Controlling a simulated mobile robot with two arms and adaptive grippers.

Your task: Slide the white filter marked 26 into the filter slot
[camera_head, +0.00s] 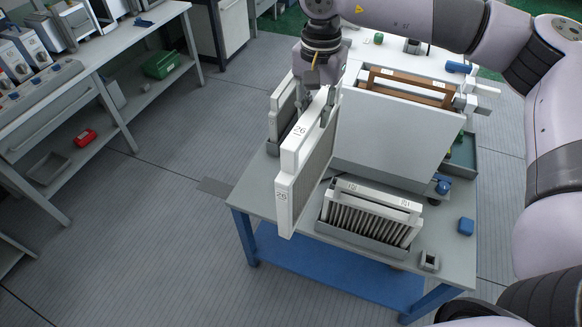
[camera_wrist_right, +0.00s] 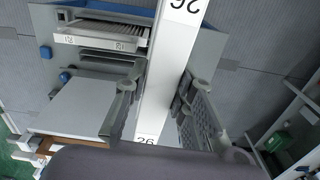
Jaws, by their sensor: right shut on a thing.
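The white filter marked 26 (camera_head: 289,208) hangs upright in my right gripper (camera_head: 328,108), over the left edge of the table in the head view. It also shows in the right wrist view (camera_wrist_right: 170,70), running between the two fingers of my right gripper (camera_wrist_right: 160,108). The gripper is shut on its top edge. A large light grey box (camera_head: 385,135) stands behind and to the right of the filter. I cannot tell for sure which opening is the filter slot. My left gripper is not in view.
A grey tray with a white pleated filter marked 101 (camera_head: 372,212) stands at the table's front. A blue block (camera_head: 466,226) and a small grey holder (camera_head: 430,261) lie nearby. A white panel (camera_head: 283,108) stands behind the held filter. Floor left of the table is clear.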

